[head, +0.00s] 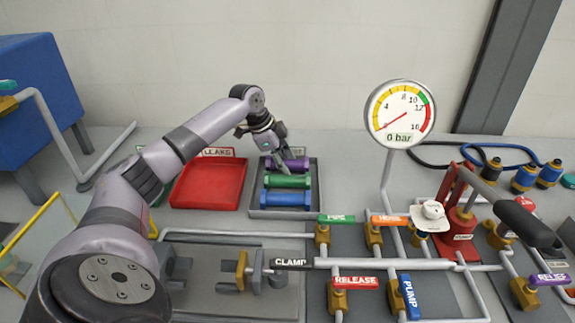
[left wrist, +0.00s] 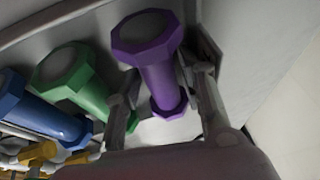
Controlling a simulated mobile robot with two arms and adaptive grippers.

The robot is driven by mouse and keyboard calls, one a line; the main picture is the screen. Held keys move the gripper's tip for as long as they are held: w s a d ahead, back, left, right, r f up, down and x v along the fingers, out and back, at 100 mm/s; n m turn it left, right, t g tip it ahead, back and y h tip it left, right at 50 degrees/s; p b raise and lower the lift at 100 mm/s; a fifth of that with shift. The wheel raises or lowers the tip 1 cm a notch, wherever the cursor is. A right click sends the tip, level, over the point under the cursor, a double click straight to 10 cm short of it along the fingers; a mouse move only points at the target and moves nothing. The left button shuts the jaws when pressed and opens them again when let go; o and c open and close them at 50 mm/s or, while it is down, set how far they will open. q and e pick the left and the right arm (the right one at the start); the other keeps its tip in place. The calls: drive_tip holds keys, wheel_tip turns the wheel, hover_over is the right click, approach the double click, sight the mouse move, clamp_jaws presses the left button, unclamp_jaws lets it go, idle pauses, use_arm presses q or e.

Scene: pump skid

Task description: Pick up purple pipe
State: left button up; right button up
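The purple pipe (head: 296,164), a short spool with wide eight-sided ends, lies at the back of a grey tray (head: 285,214), behind a green pipe (head: 288,181) and a blue pipe (head: 287,198). My left gripper (head: 281,161) is down at the purple pipe and hides part of it. In the left wrist view the purple pipe (left wrist: 158,72) lies between my two open fingers (left wrist: 163,100), with a gap visible on the left finger's side. The green pipe (left wrist: 78,82) is close beside the left finger. My right gripper is not in view.
A red tray (head: 208,186) labelled LEAKS stands left of the grey tray. A gauge (head: 400,114) reading 0 bar stands to the right on a post. Pipework with labelled valves and a clamp (head: 262,270) fills the front. A blue box (head: 38,90) stands far left.

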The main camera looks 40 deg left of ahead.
use_arm(q)
drive_tip(key=shift+c, duration=0.2)
clamp_jaws()
drive_tip(key=shift+r, duration=0.15)
idle(0.4)
